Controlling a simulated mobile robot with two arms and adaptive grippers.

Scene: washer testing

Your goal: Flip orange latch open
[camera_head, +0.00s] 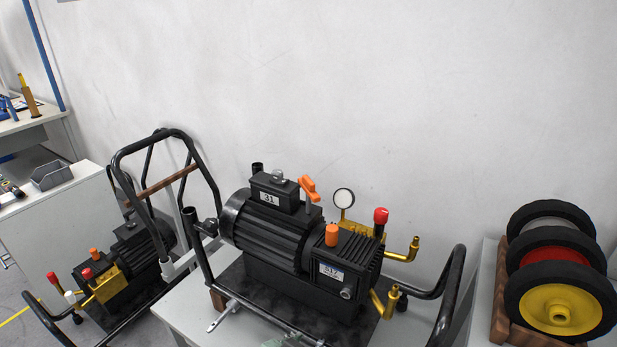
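The orange latch (309,188) stands on the black pressure washer (275,235), at the right end of the box labelled 31 on top of the motor. Its upper part is raised and tilted, leaning up to the left. An orange cap (332,235) sits upright on the pump block, right of and below the latch. Neither of my grippers is in view, so nothing of mine is seen near the latch.
A red knob (380,216), a round gauge (344,199) and brass fittings (402,252) stick up right of the latch. Black tubular handles flank the washer. A second washer (115,270) stands left. Wheels (560,305) sit in a wooden rack at right. The wall behind is bare.

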